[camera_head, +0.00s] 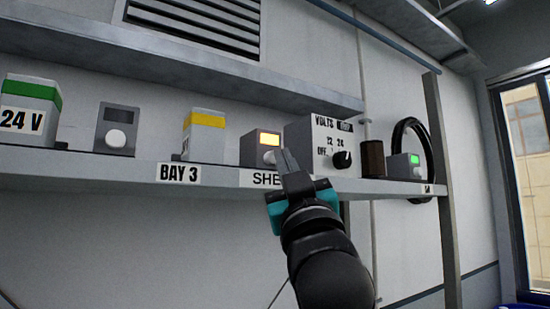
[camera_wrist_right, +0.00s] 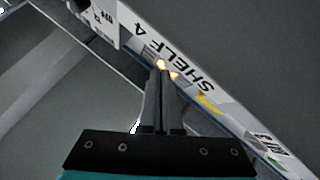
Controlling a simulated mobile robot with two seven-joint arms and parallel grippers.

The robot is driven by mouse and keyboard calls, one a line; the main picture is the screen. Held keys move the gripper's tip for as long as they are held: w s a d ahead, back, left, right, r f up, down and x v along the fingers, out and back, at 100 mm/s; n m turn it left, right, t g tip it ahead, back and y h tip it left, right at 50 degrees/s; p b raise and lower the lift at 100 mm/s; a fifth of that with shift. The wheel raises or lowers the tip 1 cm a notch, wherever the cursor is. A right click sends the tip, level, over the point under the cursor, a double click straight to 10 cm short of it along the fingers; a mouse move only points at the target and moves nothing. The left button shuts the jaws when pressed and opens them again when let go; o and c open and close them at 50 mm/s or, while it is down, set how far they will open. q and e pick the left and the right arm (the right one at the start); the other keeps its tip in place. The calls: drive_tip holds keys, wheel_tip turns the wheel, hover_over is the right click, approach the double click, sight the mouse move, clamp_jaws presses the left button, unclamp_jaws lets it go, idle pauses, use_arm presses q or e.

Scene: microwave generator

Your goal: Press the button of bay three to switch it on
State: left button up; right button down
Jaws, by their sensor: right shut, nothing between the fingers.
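The BAY 3 label (camera_head: 178,173) is on the shelf edge, below and left of a yellow-banded box. A small grey button box (camera_head: 263,148) with a lit orange screen and a pale round button stands right of that label. Another grey button box (camera_head: 117,128), left of the label, has a dark screen and a white button. My right gripper (camera_head: 285,160) is shut and empty, its tips in front of the orange-lit box, close to its button; I cannot tell if they touch. In the wrist view the shut fingertips (camera_wrist_right: 162,72) are beside an orange glow. My left gripper is not in view.
A SHELF 4 label (camera_wrist_right: 181,70) is on the edge.

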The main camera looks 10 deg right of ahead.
drive_tip(key=shift+s+d, duration=0.15)
drive_tip(key=shift+s, duration=0.2)
drive_tip(key=shift+s+d+p, duration=0.15)
drive_tip(key=shift+s+d, duration=0.2)
drive_tip(key=shift+s, duration=0.6)
drive_tip(key=shift+s+d+p, duration=0.1)
drive_tip(key=shift+s+d, duration=0.25)
drive_tip(key=shift+s, duration=0.55)
drive_tip(key=shift+s+d+p, duration=0.15)
drive_tip(key=shift+s+d, duration=0.2)
drive_tip(key=shift+s, duration=0.6)
idle(1.3)
